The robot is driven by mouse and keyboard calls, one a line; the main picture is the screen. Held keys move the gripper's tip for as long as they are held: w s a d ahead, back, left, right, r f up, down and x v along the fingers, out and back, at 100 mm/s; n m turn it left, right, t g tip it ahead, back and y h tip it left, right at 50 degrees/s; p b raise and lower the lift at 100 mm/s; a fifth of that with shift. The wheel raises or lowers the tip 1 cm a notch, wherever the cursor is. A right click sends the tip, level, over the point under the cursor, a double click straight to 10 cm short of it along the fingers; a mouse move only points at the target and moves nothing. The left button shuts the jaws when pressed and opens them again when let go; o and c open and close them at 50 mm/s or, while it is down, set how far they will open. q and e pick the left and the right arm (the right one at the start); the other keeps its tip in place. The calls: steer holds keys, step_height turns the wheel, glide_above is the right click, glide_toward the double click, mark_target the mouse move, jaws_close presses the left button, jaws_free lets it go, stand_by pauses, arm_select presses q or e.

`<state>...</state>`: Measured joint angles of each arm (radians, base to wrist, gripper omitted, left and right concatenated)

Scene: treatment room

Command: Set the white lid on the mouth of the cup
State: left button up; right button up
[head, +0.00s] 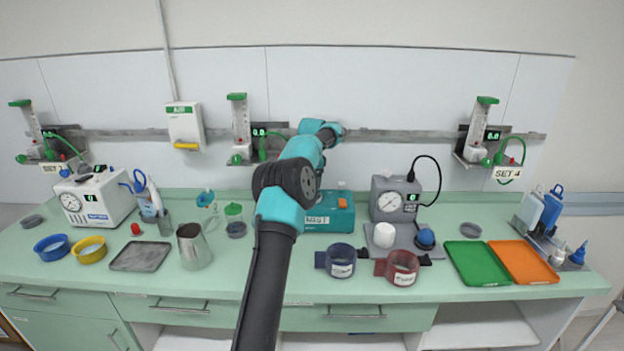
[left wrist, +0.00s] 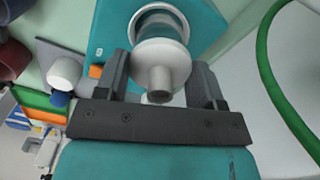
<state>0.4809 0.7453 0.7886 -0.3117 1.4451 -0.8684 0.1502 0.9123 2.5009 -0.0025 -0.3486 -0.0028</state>
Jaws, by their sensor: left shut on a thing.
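My left gripper (left wrist: 160,64) is shut on the white lid (left wrist: 160,55), seen in the left wrist view with its grey-white knob toward the camera. Just past the lid is a white round rim (left wrist: 135,22), apparently the cup's mouth, over the teal box (left wrist: 108,32). The lid overlaps this rim in the picture; I cannot tell whether they touch. In the head view my left arm reaches above the teal box (head: 330,218), and its gripper, the lid and the cup are not distinguishable. My right gripper is in no view.
Right of the box is a grey gauge unit (head: 395,195) with a white cylinder (head: 384,235). Green (head: 478,262) and orange (head: 522,262) trays lie farther right. Blue (head: 341,260) and red (head: 402,268) cuffs stand in front. A metal jug (head: 193,246) stands to the left.

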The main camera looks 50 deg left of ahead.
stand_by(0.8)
arm_select(q)
steer(key=o, duration=1)
steer(key=shift+c, duration=0.2)
steer(key=shift+r, duration=3.45)
